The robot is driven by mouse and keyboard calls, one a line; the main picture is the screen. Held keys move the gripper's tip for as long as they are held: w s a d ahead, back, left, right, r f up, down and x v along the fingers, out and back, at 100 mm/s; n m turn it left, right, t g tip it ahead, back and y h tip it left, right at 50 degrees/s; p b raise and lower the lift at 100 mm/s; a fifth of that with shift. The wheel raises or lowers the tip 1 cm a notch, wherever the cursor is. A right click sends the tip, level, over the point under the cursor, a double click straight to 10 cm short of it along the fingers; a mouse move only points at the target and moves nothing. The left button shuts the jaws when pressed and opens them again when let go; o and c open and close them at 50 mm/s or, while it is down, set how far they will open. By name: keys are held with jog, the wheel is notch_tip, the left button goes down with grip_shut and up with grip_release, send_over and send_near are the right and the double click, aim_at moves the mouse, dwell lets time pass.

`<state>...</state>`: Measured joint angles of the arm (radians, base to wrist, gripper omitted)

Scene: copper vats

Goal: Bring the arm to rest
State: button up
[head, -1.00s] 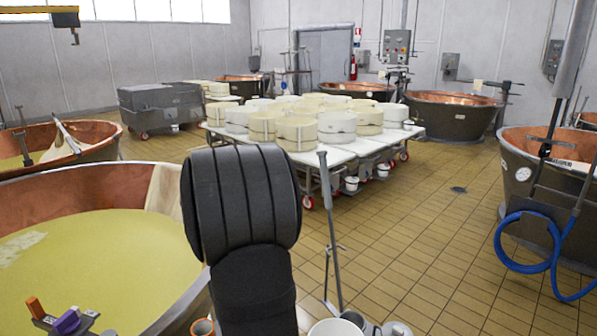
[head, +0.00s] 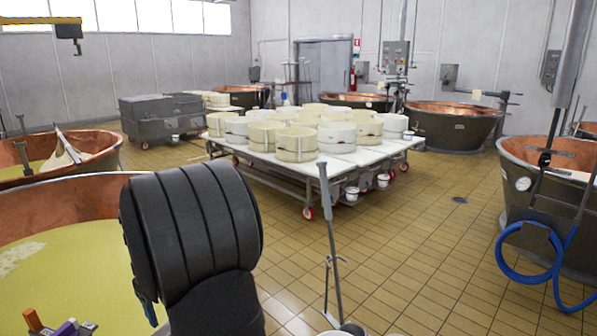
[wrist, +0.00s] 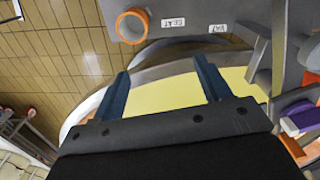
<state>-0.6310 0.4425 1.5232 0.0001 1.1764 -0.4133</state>
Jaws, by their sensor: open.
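My gripper (wrist: 163,88) is open and empty in the wrist view, its two blue fingers wide apart over the pale yellow contents and rim of a vat. In the head view, my dark ribbed arm stands in front of the near copper vat (head: 62,203). A bit of blue shows at the arm's lower left there; the rest of the gripper is hidden behind the arm.
A grey panel (wrist: 185,18) with an orange-rimmed cup (wrist: 132,25) and small labels lies close beyond the fingers. Purple and orange handles (wrist: 302,118) are at right. A grey pole (head: 331,225) stands right of my arm.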

jog(key=s+a+r+n, duration=0.4)
jog(key=s+a+r, duration=0.15)
jog(key=a, duration=0.25)
jog(key=s+a+r+n, duration=0.35)
jog(key=s+a, duration=0.25)
jog(key=a, duration=0.2)
jog(key=s+f, duration=0.4)
jog(key=s, duration=0.3)
jog(key=shift+a+f+m, duration=0.3)
jog(key=shift+a+m, duration=0.05)
jog(key=shift+m, duration=0.1)
jog(key=o, duration=0.7)
jog(key=shift+c, duration=0.2)
jog(key=w+d+r+m, duration=0.2)
jog(key=w+r+m, duration=0.1)
jog(key=r+m, duration=0.3)
jog(key=w+d+r+m, duration=0.2)
jog(key=w+r+m, duration=0.15)
jog(key=r, duration=0.45)
notch_tip(320, 180, down, 10)
jog(key=shift+w, duration=0.15)
